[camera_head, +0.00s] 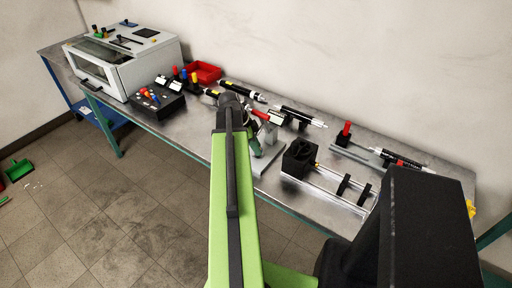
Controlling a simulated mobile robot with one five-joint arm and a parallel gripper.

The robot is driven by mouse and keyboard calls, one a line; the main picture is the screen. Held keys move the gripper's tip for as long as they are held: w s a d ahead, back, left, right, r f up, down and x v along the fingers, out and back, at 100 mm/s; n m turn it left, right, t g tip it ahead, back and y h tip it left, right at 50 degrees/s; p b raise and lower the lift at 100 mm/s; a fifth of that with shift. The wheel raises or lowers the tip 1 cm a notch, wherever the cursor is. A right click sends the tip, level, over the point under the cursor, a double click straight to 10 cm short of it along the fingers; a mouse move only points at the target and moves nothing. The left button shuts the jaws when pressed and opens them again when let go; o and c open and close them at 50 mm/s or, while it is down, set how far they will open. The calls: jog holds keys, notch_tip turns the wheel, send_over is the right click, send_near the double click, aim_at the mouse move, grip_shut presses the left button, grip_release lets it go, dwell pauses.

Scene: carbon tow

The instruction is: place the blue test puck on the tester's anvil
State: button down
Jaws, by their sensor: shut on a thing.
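My green arm reaches up the middle of the view to the bench. My gripper (246,106) is the dark end at the top of the arm, over the left side of a small bench instrument. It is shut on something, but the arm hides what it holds. I cannot make out the blue test puck. The instrument, which looks like the tester (267,138), has a green frame, a small white display and a flat grey base. The arm and gripper partly cover it, and I cannot make out its anvil.
The metal bench (180,131) runs across the view. A white enclosed machine (125,62), a black block with coloured knobs (157,101) and a red bin (203,73) stand left. A black block with rails (299,158) and pen-like tools (300,115) lie right.

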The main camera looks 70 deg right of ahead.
jog(key=shift+f+b, duration=0.5)
jog(key=shift+f, duration=0.15)
jog(key=c, duration=1.1)
grip_release()
jog(key=shift+r, duration=0.1)
jog(key=p+v, duration=1.2)
jog(key=v, duration=0.1)
jog(key=shift+s+d+r, duration=0.1)
jog(key=shift+s, duration=0.05)
